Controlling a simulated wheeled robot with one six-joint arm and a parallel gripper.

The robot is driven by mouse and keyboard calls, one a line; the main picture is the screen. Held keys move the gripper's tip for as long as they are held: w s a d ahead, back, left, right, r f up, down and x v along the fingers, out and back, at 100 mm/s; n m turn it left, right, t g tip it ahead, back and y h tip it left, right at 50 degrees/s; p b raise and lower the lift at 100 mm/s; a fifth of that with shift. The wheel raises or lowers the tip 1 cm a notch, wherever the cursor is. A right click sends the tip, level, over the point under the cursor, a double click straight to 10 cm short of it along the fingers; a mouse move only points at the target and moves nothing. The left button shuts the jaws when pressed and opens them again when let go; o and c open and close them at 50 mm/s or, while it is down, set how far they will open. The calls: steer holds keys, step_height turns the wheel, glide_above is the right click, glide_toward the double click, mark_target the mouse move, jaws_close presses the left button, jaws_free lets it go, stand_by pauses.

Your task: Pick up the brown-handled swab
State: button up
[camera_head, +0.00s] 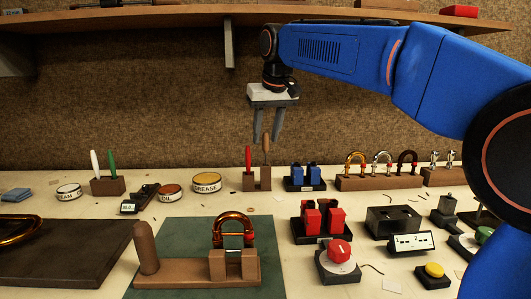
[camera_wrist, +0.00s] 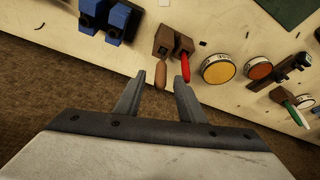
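The brown-handled swab (camera_head: 266,146) stands upright in a small brown wooden block (camera_head: 250,184), beside a red-handled one (camera_head: 248,157). In the wrist view the brown handle (camera_wrist: 161,77) points toward my gripper, with the red handle (camera_wrist: 185,66) close to its right. My gripper (camera_head: 266,139) is open and points down above the block. In the wrist view the brown handle's end shows between the two fingertips (camera_wrist: 161,80), and the red handle lies near the right fingertip. I cannot tell whether the fingers touch either handle. The swab's lower end is hidden in the block.
A grease tin (camera_head: 206,184) stands left of the block and a holder with blue pieces (camera_head: 305,179) stands right of it. A shelf (camera_head: 150,14) runs along the wall above. A bench mat (camera_head: 180,284) with a brass slide piece (camera_head: 234,226) lies in front.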

steer(key=shift+x, duration=0.8)
jaws_close()
steer(key=shift+r, duration=0.15)
